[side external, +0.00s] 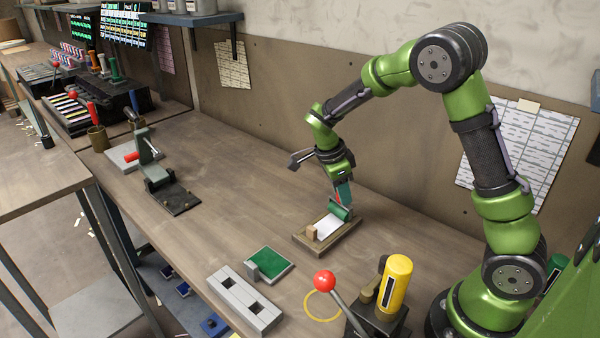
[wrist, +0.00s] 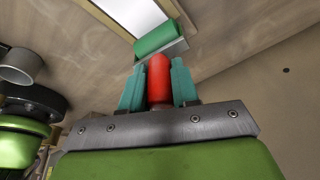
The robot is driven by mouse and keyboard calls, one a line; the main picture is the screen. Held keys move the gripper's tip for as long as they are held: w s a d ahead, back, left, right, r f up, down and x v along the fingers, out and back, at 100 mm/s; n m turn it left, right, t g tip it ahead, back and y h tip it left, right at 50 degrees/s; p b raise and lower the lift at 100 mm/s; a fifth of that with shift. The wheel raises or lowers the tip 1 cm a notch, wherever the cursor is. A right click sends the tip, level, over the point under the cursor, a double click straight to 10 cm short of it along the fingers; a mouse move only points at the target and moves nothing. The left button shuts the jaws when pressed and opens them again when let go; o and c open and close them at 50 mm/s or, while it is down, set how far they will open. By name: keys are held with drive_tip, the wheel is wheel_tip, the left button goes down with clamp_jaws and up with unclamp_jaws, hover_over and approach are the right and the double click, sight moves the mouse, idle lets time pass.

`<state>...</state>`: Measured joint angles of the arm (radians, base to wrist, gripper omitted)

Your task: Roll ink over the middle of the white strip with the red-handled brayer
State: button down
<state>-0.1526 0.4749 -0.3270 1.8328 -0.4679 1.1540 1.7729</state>
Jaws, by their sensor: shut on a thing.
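The brayer has a red handle (wrist: 159,78) and a green roller (wrist: 156,37). My gripper (wrist: 158,84) is shut on the red handle, one teal finger on each side. In the side view the gripper (side external: 343,188) points down, with the green roller (side external: 340,212) below it. The white strip (side external: 327,228) lies in a wooden tray (side external: 345,239). The roller is at the strip's far end, over or beside it; I cannot tell if it touches. The strip's white surface also shows behind the roller in the wrist view (wrist: 128,13). No ink shows on its visible part.
In front are a green pad (side external: 270,262) and a grey block with square holes (side external: 244,300). A red-knobbed lever (side external: 325,281) and yellow cylinder (side external: 395,285) stand front right. The bench left of the tray is clear.

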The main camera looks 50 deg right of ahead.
drive_tip(key=shift+d, duration=0.9)
drive_tip(key=shift+w+a+r, duration=0.1)
drive_tip(key=shift+a, duration=2.5)
drive_tip(key=shift+w+a, duration=0.1)
drive_tip(key=shift+a, duration=2.5)
wheel_tip(320, 180, up, 6)
wheel_tip(320, 180, up, 3)
